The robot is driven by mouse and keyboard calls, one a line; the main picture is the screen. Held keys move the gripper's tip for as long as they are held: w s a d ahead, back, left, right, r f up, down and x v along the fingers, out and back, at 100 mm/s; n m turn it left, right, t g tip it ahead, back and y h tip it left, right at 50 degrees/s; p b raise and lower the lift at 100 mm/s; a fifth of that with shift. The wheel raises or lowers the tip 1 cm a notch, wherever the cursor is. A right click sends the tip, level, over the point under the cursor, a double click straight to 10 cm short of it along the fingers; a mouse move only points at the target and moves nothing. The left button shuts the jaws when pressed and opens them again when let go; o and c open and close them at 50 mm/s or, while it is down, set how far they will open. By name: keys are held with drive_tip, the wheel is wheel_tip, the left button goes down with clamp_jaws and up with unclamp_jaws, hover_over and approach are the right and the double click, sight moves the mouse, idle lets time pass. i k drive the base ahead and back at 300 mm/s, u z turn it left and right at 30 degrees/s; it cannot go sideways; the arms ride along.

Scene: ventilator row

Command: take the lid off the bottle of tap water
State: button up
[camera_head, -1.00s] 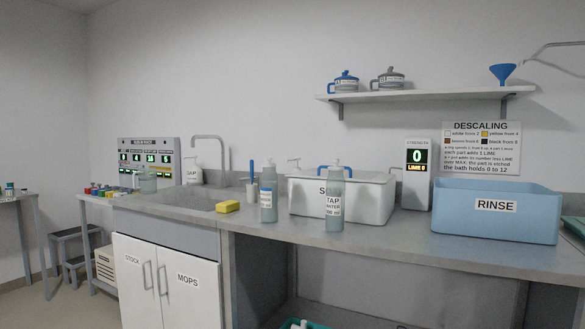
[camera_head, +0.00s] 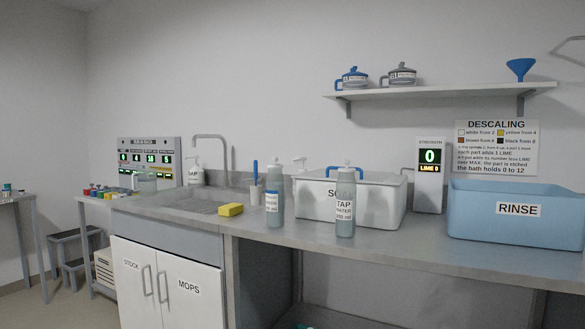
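The bottle of tap water (camera_head: 345,213) stands upright on the steel counter, in front of the white soak bath. Its label reads TAP WATER, and a pale lid (camera_head: 346,169) sits on its top. A second, similar grey-green bottle (camera_head: 274,198) with a blue-and-white label stands to its left; its label is too small to read. My gripper is not in view.
The white bath (camera_head: 384,207) stands close behind the tap water bottle. A yellow sponge (camera_head: 231,210) lies by the sink (camera_head: 190,203). A blue RINSE tub (camera_head: 480,233) stands at the right. The counter (camera_head: 405,247) in front of the bottles is clear.

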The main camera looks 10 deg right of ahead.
sight(346, 162)
drive_tip(key=i, duration=0.85)
drive_tip(key=z, duration=0.05)
